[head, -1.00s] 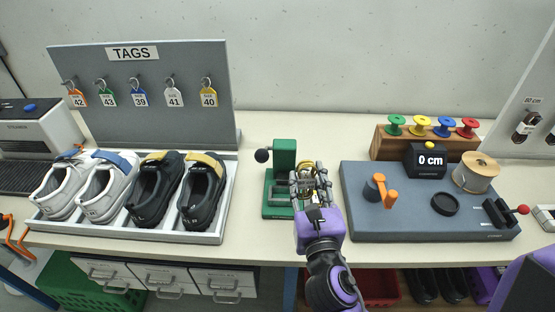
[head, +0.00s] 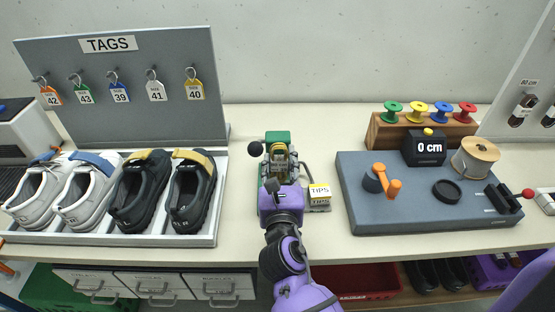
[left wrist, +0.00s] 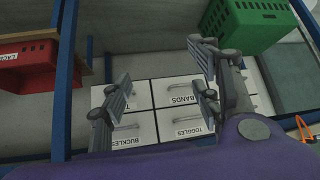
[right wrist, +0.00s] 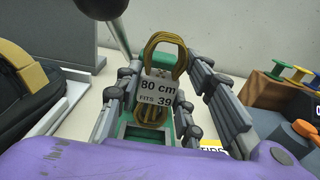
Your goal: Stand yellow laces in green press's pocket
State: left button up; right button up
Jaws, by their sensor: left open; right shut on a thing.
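The yellow laces (right wrist: 168,50) are a looped hank with a band tag reading 80 cm, fits 39. My right gripper (right wrist: 160,100) is shut on them and holds them upright over the green press (right wrist: 128,134). In the head view the right gripper (head: 281,170) hides most of the press (head: 277,138) and its pocket; the laces (head: 279,150) show a little between the fingers. Whether the laces' lower end is inside the pocket I cannot tell. My left gripper (left wrist: 155,100) is open and empty, low in front of the drawers.
A TIPS box (head: 319,195) stands right beside the press. A shoe tray (head: 205,238) is to the left, a blue-grey measuring board (head: 420,215) to the right. The press's black lever knob (head: 254,149) sticks out left. Drawers (left wrist: 178,92) and a green crate (left wrist: 245,25) are below.

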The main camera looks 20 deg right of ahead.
aim_at(279, 178)
jog(key=shift+f+b, duration=0.5)
jog(key=shift+f, duration=0.45)
jog(key=shift+f+b, duration=0.9)
jog(key=shift+f, duration=0.35)
pick_arm(q)
jog(key=shift+s+a+f+b, duration=0.1)
jog(key=shift+s+f+b, duration=0.1)
jog(key=shift+f, duration=0.85)
jog(key=shift+s+a+f+b, duration=0.1)
jog(key=shift+s+f+b, duration=0.05)
jog(key=shift+f, duration=0.85)
pick_arm(e)
jog(key=shift+f, duration=0.6)
jog(key=o, duration=1.1)
pick_arm(q)
jog(key=shift+s, duration=0.25)
jog(key=shift+s, duration=0.1)
